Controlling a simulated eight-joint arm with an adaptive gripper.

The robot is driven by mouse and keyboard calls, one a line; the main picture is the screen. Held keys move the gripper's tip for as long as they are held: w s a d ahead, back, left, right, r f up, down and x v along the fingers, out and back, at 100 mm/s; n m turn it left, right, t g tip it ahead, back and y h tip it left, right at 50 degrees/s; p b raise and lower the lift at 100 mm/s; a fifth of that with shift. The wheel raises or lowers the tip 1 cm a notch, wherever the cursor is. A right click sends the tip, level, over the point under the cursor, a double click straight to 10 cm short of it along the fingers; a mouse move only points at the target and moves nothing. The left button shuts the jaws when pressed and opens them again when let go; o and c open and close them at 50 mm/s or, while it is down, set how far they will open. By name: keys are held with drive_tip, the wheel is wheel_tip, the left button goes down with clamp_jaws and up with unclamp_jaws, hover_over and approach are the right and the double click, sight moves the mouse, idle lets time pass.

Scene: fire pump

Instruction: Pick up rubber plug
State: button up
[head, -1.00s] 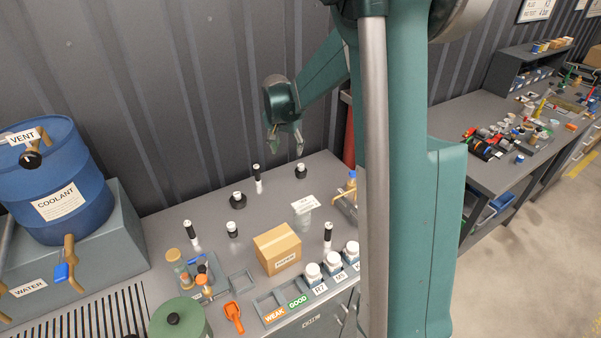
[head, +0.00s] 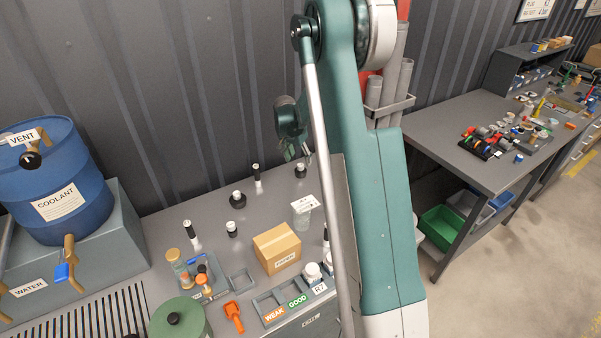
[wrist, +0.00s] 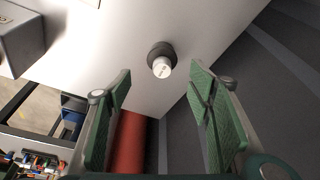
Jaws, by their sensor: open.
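A dark round plug with a white top (head: 300,171) stands on the grey bench near its back right corner; I take it for a rubber plug. In the wrist view this plug (wrist: 161,58) lies just beyond and between the fingertips, apart from both. My gripper (head: 297,153) hangs just above it, and in the wrist view my gripper (wrist: 160,84) is open and empty with green pads. Similar black pieces with white tops, one wide (head: 238,199) and one smaller (head: 232,229), stand farther left and nearer.
A tall black-and-white piece (head: 257,176) stands left of the plug. A clear jar (head: 301,213) with a label card and a cardboard box (head: 277,248) stand nearer. The corrugated wall (head: 180,90) is close behind. A red cylinder (wrist: 128,142) shows past the bench edge.

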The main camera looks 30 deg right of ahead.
sight(300, 165)
idle(0.3)
drive_tip(key=shift+x, duration=1.25)
drive_tip(key=shift+f, duration=0.1)
drive_tip(key=shift+x, duration=2.55)
drive_tip(key=shift+w+a, duration=0.15)
drive_tip(key=c, duration=1)
